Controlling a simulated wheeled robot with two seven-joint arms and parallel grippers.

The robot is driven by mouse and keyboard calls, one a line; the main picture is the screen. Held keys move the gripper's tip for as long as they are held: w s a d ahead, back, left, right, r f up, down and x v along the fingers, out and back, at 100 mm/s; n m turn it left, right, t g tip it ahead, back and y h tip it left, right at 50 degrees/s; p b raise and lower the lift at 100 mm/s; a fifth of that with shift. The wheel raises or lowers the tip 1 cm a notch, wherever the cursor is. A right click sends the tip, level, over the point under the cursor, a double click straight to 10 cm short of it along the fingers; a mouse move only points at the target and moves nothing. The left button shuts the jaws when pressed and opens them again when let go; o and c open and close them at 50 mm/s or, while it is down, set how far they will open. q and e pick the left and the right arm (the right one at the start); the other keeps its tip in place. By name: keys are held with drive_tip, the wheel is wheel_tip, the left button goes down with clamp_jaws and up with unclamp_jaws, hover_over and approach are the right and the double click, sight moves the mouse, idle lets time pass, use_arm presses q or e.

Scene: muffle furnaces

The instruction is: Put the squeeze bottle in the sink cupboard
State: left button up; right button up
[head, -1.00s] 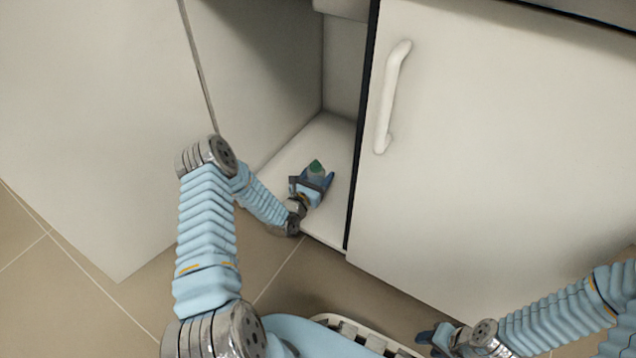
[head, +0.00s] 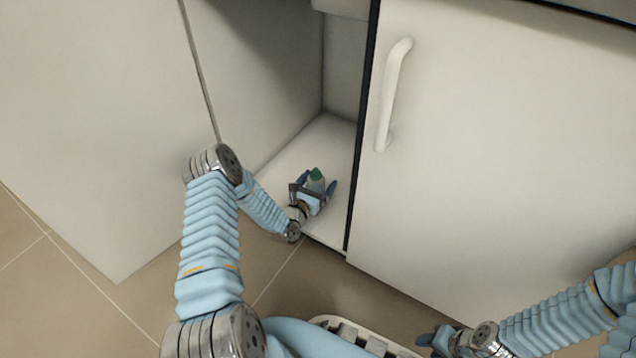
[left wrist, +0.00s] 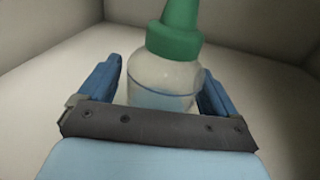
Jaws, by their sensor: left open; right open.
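The squeeze bottle (head: 316,182), with a green cap and a clear body, stands upright on the white floor of the sink cupboard (head: 330,140). In the left wrist view the bottle (left wrist: 165,80) stands between the two blue fingers, with a visible gap at the left finger. My left gripper (head: 318,186) is inside the cupboard opening, open around the bottle. The bottle's lower part is hidden by the gripper body. My right gripper (head: 428,340) is low at the right, outside the cupboard, apart from the bottle.
The left cupboard door (head: 100,120) stands open. The closed right door (head: 500,150) has a white handle (head: 392,95). A dark vertical edge (head: 362,120) bounds the opening on the right. Cupboard floor behind the bottle is free. Tiled floor (head: 90,290) lies in front.

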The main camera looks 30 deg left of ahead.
use_arm(q)
drive_tip(key=s+p, duration=0.2)
drive_tip(key=s, duration=1)
drive_tip(key=shift+r, duration=0.1)
